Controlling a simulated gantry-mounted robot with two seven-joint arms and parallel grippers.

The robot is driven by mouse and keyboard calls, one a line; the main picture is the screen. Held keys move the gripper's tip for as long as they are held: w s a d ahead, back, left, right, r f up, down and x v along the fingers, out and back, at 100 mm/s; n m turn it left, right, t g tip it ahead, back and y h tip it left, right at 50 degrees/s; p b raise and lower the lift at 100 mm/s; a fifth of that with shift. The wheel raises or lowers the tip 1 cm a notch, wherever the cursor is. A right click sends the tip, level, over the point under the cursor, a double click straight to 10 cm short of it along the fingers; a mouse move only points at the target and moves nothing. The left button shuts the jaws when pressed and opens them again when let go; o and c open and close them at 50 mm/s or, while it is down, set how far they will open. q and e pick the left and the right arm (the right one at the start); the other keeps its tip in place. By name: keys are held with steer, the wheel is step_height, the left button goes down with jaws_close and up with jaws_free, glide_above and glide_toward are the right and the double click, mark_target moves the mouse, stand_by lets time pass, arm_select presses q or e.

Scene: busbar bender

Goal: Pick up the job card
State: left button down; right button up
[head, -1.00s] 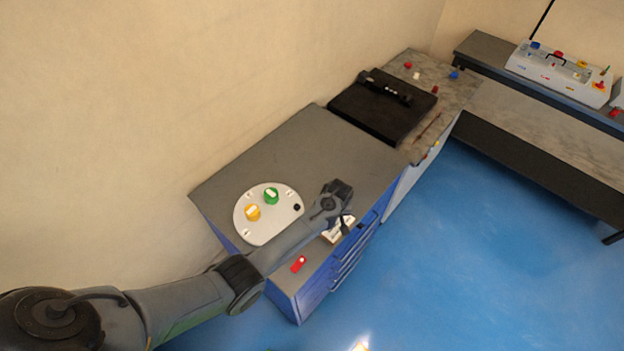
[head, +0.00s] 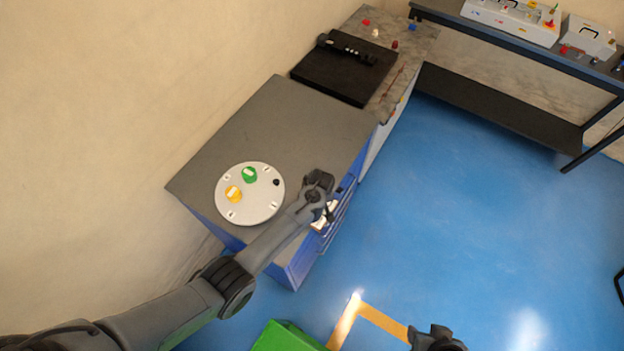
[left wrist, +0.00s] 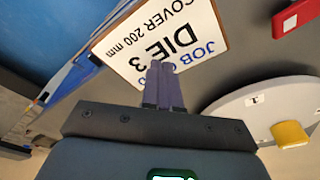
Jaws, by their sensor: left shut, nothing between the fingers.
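The job card (left wrist: 165,45) is a white card with a brown edge, printed with "JOB", "DIE 3" and "COVER 200 mm", upside down in the left wrist view. In the head view the card (head: 319,223) shows as a small white patch at the cabinet's front edge, mostly hidden by my arm. My left gripper (head: 325,208) is over the card there. In the left wrist view its fingers (left wrist: 163,75) are shut and empty, overlapping the card's lower part; contact cannot be told. My right gripper (head: 435,338) shows only partly at the bottom edge.
A round pale disc (head: 262,207) with yellow and green knobs lies on the grey cabinet top (head: 290,130). A black plate (head: 340,75) is behind. A green box (head: 285,338) stands on the floor. Blue floor is open at right.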

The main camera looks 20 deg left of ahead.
mark_target(318, 226)
arm_select(q)
steer(key=shift+w+r, duration=0.15)
steer(key=shift+r, duration=0.15)
steer(key=shift+d, duration=0.1)
steer(key=c, duration=1.8)
jaws_free()
steer(key=s+d, duration=0.2)
steer(key=s, duration=0.1)
steer(key=s+d, duration=0.4)
steer(key=s, duration=0.1)
steer(key=shift+s, duration=0.35)
steer(key=o, duration=0.7)
steer(key=shift+s+d+r, duration=0.1)
steer(key=shift+s+d, duration=0.2)
steer(key=shift+s, duration=0.1)
steer(key=o, duration=1.1)
